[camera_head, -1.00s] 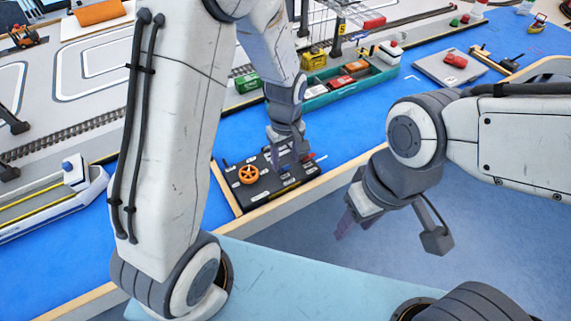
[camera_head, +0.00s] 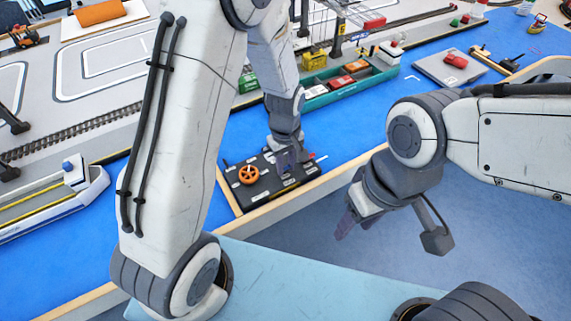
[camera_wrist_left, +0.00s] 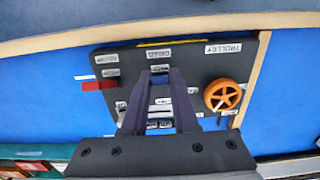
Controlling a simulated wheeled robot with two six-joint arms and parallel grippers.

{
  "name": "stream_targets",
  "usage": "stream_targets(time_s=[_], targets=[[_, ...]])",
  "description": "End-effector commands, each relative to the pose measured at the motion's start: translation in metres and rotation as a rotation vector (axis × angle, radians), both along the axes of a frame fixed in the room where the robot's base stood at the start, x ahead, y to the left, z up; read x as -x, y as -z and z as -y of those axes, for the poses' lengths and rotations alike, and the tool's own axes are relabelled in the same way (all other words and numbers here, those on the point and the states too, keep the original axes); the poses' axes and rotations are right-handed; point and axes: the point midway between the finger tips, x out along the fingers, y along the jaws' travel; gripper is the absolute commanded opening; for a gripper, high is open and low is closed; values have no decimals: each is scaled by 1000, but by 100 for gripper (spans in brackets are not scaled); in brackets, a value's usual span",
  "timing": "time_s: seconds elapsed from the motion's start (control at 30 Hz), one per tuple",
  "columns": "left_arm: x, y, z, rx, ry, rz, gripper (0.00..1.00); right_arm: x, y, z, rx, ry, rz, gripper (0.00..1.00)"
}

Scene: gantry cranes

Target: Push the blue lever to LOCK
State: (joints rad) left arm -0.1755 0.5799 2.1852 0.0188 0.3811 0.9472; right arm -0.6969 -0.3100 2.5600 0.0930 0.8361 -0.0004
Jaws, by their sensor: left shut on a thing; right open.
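The dark control panel (camera_head: 262,190) lies on the blue table near its front edge. It also shows in the left wrist view (camera_wrist_left: 196,66), with white labels, an orange handwheel (camera_wrist_left: 222,95) and a red lever (camera_wrist_left: 98,85). My left gripper (camera_head: 287,163) is down at the panel, right of the handwheel in the head view. My right gripper (camera_head: 348,220) is open and empty, off the table front.
A grey platform with a red car (camera_head: 454,61) is at the back right. A white and grey model (camera_head: 60,205) lies at the left. Blue table right of the panel is clear.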

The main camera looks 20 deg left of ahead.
Motion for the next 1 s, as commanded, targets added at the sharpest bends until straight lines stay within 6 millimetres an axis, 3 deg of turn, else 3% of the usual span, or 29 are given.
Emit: stream_targets(time_s=[0.5,1.0], targets=[[-11,-6,-11,202,-7,-198,0,0,-32,0,0,0,0,50],[-27,3,-26,522,-1,-511,0,0,-29,0,0,0,0,50]])
